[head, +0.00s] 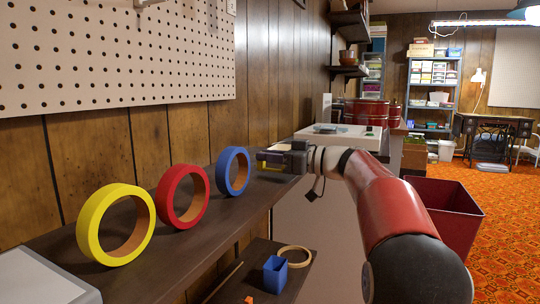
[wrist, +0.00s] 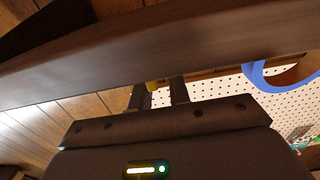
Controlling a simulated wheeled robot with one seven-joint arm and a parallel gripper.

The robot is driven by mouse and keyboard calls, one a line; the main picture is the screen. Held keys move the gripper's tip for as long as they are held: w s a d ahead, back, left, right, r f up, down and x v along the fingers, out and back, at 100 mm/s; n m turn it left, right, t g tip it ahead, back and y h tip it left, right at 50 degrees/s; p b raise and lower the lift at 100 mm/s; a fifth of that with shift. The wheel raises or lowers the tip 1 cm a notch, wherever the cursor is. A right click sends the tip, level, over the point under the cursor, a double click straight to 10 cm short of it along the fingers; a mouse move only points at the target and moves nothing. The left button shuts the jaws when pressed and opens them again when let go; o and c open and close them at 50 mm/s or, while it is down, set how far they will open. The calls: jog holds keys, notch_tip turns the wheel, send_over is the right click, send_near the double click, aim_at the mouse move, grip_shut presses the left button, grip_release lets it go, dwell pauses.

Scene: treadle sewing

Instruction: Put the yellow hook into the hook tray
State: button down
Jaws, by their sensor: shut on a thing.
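My gripper (head: 270,160) is at the far end of the dark shelf, just right of the blue ring, in the head view. It is shut on a small yellow thing, which I take to be the yellow hook (wrist: 152,86); only a bit of it shows between the fingertips in the wrist view. The rest of the hook is hidden by the fingers and the shelf edge. I cannot identify the hook tray for certain in either view.
Yellow (head: 92,238), red (head: 170,207) and blue (head: 224,178) rings stand on the dark shelf (head: 190,240) below the pegboard (head: 110,60). A blue open box (head: 275,276) and a tan ring (head: 305,262) are lower down. A dark red bin (head: 455,215) stands right.

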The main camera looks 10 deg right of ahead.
jog(key=shift+f+b, duration=0.4)
jog(key=shift+b, duration=0.25)
jog(key=c, duration=1.2)
grip_release()
jog(key=shift+c, duration=0.2)
jog(key=v, duration=0.8)
